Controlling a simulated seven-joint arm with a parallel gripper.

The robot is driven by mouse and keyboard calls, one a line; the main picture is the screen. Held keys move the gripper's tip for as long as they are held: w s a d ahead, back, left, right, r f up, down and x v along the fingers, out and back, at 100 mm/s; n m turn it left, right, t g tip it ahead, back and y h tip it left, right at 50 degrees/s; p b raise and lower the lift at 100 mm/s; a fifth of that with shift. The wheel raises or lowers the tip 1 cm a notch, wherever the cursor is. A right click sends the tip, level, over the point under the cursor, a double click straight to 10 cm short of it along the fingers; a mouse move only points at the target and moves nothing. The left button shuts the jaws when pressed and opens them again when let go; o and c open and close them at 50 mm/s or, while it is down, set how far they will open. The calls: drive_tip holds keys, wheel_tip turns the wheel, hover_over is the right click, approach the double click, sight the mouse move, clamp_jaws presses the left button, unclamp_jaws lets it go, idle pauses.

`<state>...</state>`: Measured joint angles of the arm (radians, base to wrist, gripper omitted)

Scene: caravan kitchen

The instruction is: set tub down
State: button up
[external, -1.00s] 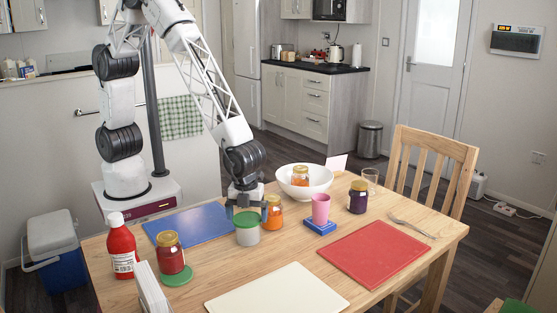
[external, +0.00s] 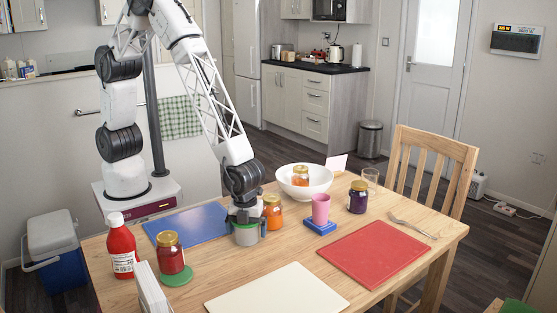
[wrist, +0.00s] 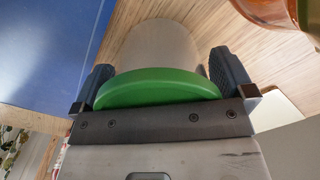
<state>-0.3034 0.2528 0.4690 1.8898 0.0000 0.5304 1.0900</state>
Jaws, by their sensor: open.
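The tub (external: 246,236) has a pale, see-through body and a green lid. It stands upright on the wooden table, between the blue mat and an orange jar. My gripper (external: 246,216) is lowered over its top. In the wrist view the green lid (wrist: 157,88) lies between the two fingers of my gripper (wrist: 160,75). The fingers are apart, one on each side of the lid, with a small gap at least on the right. The tub's lower body is partly hidden by the lid in the wrist view.
An orange jar (external: 272,211) stands close on the right of the tub. A blue mat (external: 186,225) lies to its left. A pink cup (external: 320,207) stands on a blue block, with a white bowl (external: 304,186) behind. Bare table lies in front, before the cream mat (external: 277,291).

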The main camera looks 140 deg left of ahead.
drive_tip(key=shift+c, duration=0.2)
drive_tip(key=c, duration=0.7)
drive_tip(key=shift+r, duration=0.15)
drive_tip(key=shift+r, duration=0.65)
drive_tip(key=shift+s+d+r, duration=0.1)
drive_tip(key=shift+s+r, duration=0.1)
drive_tip(key=shift+r, duration=0.35)
drive_tip(key=shift+s+d+r, duration=0.1)
drive_tip(key=shift+s+r, duration=0.1)
drive_tip(key=shift+r, duration=0.35)
drive_tip(key=s+d, duration=0.1)
drive_tip(key=s, duration=0.3)
drive_tip(key=s+d+r, duration=0.1)
drive_tip(key=s+d, duration=0.1)
drive_tip(key=s, duration=0.3)
drive_tip(key=s+d, duration=0.1)
drive_tip(key=s, duration=0.4)
drive_tip(key=shift+s+d+r, duration=0.15)
drive_tip(key=shift+s, duration=0.1)
